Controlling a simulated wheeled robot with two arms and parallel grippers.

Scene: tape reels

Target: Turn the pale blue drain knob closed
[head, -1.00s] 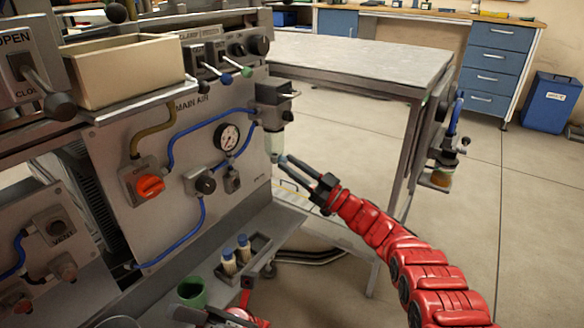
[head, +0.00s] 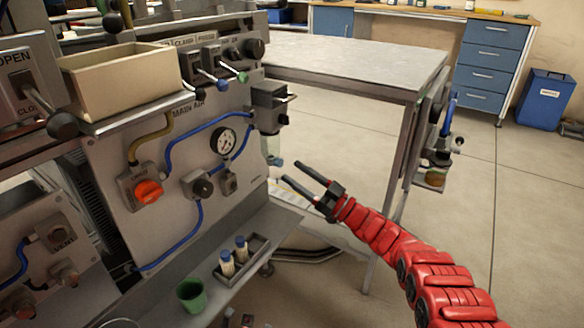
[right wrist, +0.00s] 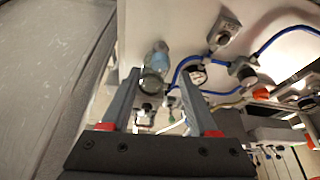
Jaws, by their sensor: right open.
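The pale blue drain knob (head: 275,161) sits at the lower end of the filter bowl (head: 274,146), below the dark filter body (head: 268,108) at the panel's right edge. It is small, and its turn angle cannot be made out. My right gripper (head: 292,171) is open and empty, just right of and slightly below the knob, apart from it. In the right wrist view, the pale blue part (right wrist: 160,60) and the greenish bowl (right wrist: 151,82) show between and beyond the open fingers (right wrist: 160,77). My left gripper is not in view.
The panel carries a pressure gauge (head: 223,141), an orange valve knob (head: 148,191) and blue hoses. A small tray (head: 243,262) with blue-capped bottles and a green cup (head: 191,294) stand on the ledge below. A grey table (head: 350,62) stands behind.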

